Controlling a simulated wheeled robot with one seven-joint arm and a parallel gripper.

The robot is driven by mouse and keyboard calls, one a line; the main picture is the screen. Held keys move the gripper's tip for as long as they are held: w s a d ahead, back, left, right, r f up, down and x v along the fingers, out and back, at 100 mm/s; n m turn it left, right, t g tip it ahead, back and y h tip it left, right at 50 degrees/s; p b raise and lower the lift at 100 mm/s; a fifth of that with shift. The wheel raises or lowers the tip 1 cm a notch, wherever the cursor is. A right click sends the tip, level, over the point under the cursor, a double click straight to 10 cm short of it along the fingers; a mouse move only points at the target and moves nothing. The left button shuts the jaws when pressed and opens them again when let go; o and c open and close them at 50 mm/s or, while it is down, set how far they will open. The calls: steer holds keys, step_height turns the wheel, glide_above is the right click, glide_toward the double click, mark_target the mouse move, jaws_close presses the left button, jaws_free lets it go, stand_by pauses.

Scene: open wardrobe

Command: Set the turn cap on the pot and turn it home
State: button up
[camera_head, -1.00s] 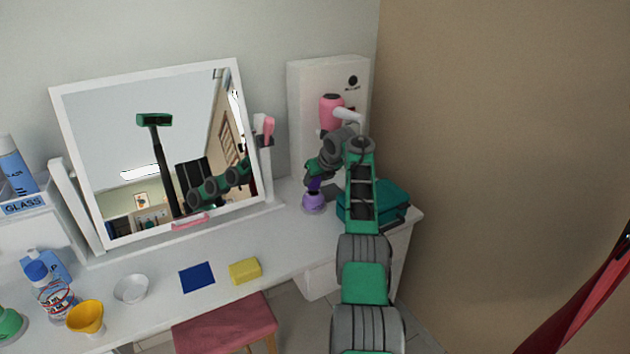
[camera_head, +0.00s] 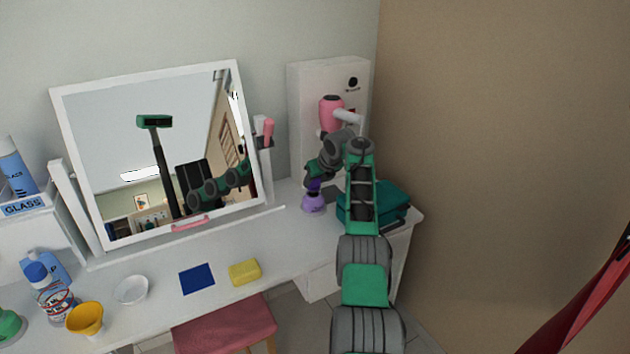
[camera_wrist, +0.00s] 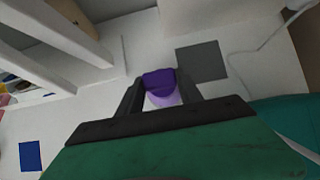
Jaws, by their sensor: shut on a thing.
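The pot (camera_head: 312,207) is light purple and stands on the dresser top, left of the teal folded stack. The dark purple turn cap (camera_head: 313,185) is at the top of the pot, below my gripper (camera_head: 313,178). In the wrist view my gripper (camera_wrist: 160,86) has its two dark fingers on either side of the dark purple cap (camera_wrist: 159,79), shut on it. The paler pot (camera_wrist: 163,99) shows just under the cap. I cannot tell whether the cap is fully seated. My arm hides part of the area to the right.
A teal folded stack (camera_head: 394,200) lies close right of the pot. A dark grey square (camera_wrist: 202,61) lies near it. The mirror (camera_head: 160,150) stands to the left, and a white panel with a pink hairdryer (camera_head: 331,112) behind. A yellow sponge (camera_head: 245,272) and blue square (camera_head: 197,278) lie in front.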

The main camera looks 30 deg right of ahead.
steer(key=shift+f, duration=0.15)
stand_by(0.5)
steer(key=shift+f+b, duration=0.3)
steer(key=shift+b, duration=0.2)
steer(key=shift+f+b, duration=0.85)
steer(key=shift+f, duration=0.1)
steer(key=o, duration=1.5)
steer(key=shift+r, duration=0.1)
steer(key=b+v, duration=0.2)
steer(key=v, duration=0.5)
steer(key=shift+s+r+b, duration=0.25)
steer(key=shift+s+b, duration=0.05)
steer(key=shift+b, duration=0.05)
